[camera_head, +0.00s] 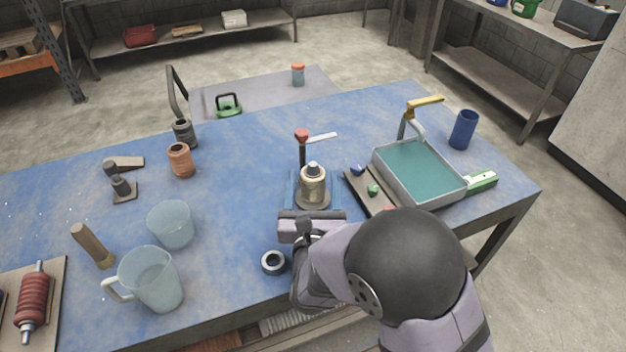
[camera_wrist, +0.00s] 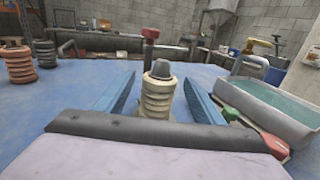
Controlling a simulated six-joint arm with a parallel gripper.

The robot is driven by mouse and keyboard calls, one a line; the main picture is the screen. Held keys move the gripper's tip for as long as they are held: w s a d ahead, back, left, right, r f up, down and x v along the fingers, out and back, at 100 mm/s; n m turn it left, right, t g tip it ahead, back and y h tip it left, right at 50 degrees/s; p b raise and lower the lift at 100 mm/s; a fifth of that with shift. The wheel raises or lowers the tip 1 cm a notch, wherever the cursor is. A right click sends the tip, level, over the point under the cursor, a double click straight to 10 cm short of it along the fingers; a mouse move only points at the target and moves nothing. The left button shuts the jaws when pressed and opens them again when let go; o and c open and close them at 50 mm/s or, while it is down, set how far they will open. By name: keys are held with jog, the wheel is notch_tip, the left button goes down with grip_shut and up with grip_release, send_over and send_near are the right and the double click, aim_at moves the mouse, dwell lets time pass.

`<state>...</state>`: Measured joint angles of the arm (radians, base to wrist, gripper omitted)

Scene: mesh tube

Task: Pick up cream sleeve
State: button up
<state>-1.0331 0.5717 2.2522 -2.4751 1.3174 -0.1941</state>
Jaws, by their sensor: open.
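The cream sleeve (camera_head: 312,188) is ribbed and stands upright on the blue table, with a grey rounded tip showing at its top. In the wrist view the cream sleeve (camera_wrist: 157,100) is in the middle, its lower end hidden by my gripper's body. My gripper (camera_head: 315,181) is open, with one blue finger on each side of the sleeve. In the wrist view my gripper (camera_wrist: 158,84) shows gaps between both fingers and the sleeve, so it does not appear to touch it.
A red-topped post (camera_head: 302,146) stands just behind the sleeve. A board with small coloured parts (camera_head: 357,183) and a tray with a teal inside (camera_head: 415,166) lie to the right. A dark ring (camera_head: 273,262) lies to the near left. An orange ribbed sleeve (camera_head: 180,160) stands farther left.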

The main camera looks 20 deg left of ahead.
jog(key=shift+w+a, duration=0.1)
jog(key=shift+w, duration=0.15)
jog(key=c, duration=1.2)
jog(key=shift+r, duration=0.1)
notch_tip(320, 180, up, 18)
jog(key=shift+f+b, duration=0.1)
jog(key=shift+b, duration=0.6)
